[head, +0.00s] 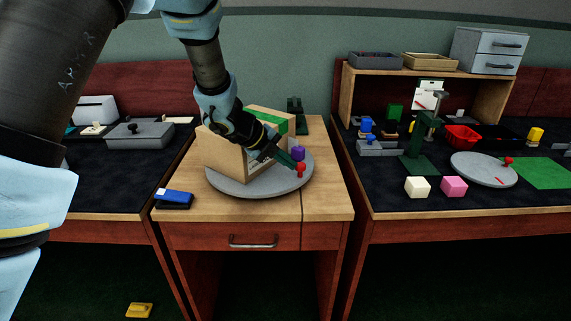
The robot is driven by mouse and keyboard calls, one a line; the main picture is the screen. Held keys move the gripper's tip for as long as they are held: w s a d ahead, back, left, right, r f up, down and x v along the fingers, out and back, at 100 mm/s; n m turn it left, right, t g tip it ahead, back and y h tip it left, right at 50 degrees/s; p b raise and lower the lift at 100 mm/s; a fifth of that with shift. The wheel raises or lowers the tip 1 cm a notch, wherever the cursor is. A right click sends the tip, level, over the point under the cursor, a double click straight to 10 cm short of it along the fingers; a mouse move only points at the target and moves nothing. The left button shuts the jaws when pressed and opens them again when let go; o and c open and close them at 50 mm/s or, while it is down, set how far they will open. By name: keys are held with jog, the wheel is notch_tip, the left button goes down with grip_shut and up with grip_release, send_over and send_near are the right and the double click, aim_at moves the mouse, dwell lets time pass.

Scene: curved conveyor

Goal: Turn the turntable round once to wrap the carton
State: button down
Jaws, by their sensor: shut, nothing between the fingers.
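The grey round turntable (230,184) lies on the middle wooden desk. The tan carton (222,155) stands upright on it, with a green strip (270,121) across its top. A red knob (301,171) sits near the turntable's right edge, with a purple block (298,153) just behind it. My gripper (293,164) reaches down from the upper left in front of the carton. Its fingers are shut and empty, with the tips right beside the red knob; I cannot tell whether they touch it. My gripper and wrist hide part of the carton.
A blue stapler-like object (174,199) lies at the desk's left front. The right desk holds another grey disc (480,170), a green stand (417,150), a red bin (462,137) and white (417,187) and pink (454,187) cubes. A grey lidded box (138,134) stands left. The desk's front right is clear.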

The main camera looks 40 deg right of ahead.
aim_at(303, 161)
jog(key=shift+w+d+f+n+t+b, duration=0.15)
jog(key=shift+d+n+t+b, duration=0.8)
jog(key=shift+d+n, duration=0.6)
jog(key=shift+w+d+n+t+b, duration=0.25)
jog(key=shift+d+n+t+b, duration=0.25)
jog(key=shift+d, duration=0.15)
jog(key=shift+w+d+n+t+b, duration=0.2)
jog(key=shift+d+n+t+b, duration=0.2)
jog(key=shift+d+n, duration=0.2)
jog(key=shift+w+d+n+t+b, duration=0.25)
jog(key=shift+d+n+t+b, duration=0.2)
jog(key=shift+d, duration=0.2)
jog(key=shift+w+d+n+t+y+b, duration=0.7)
jog(key=shift+w+d+n+t+b, duration=0.3)
jog(key=shift+w+d+n+b, duration=0.4)
jog(key=shift+w+d+n+t+y+b, duration=0.5)
jog(key=shift+w+n, duration=0.2)
jog(key=shift+n, duration=0.2)
jog(key=shift+w+d+n+t+y+b, duration=0.35)
jog(key=shift+w+d+n+b, duration=0.25)
jog(key=shift+n, duration=0.3)
jog(key=shift+w, duration=0.1)
jog(key=shift+a, duration=0.1)
